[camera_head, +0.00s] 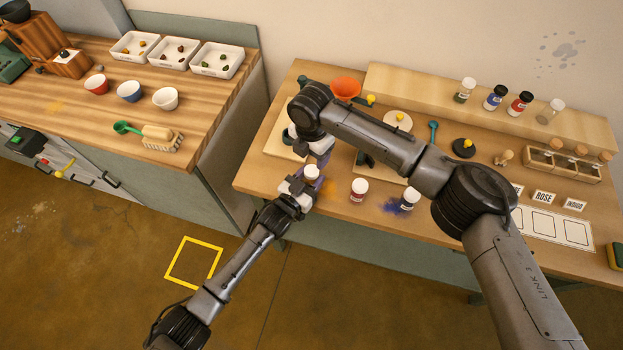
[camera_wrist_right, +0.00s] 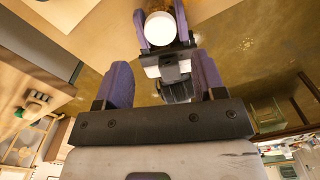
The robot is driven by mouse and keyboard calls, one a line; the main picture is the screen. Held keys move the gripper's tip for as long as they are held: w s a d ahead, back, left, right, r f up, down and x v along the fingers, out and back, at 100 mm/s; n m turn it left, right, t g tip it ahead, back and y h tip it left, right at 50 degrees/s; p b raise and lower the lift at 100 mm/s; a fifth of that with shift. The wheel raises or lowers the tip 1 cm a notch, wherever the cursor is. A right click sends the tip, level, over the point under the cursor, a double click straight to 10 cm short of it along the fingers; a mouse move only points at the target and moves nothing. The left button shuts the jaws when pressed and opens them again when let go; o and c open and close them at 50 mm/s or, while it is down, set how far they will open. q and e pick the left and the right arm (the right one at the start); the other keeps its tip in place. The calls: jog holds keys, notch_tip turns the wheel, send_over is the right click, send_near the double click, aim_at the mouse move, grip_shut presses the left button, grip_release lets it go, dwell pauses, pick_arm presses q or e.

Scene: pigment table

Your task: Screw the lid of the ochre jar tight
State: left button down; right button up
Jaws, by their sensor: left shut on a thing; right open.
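My left gripper (camera_head: 311,183) is shut on a white-lidded jar (camera_head: 312,170) at the front left edge of the right-hand table. The fingers hide most of its body, so I cannot see its pigment; an ochre stain lies beside it. In the right wrist view the round white lid (camera_wrist_right: 160,28) sits on the jar between the left gripper's purple fingers. I cannot tell how tight it is. My right gripper (camera_wrist_right: 163,78) is open and empty. Its fingertips are apart from the lid, which shows beyond them. In the head view the right gripper (camera_head: 321,158) is close to the lid.
A red-labelled jar (camera_head: 358,190) and a jar by a blue stain (camera_head: 409,199) stand to the right, both white-lidded. An orange funnel (camera_head: 346,87) is behind my right arm. Several jars, including a red one (camera_head: 520,103), line the back shelf (camera_head: 430,88).

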aim_at(311, 171)
jog(key=shift+f, duration=3.6)
jog(key=c, duration=0.9)
jog(key=m, duration=0.3)
jog(key=o, duration=1)
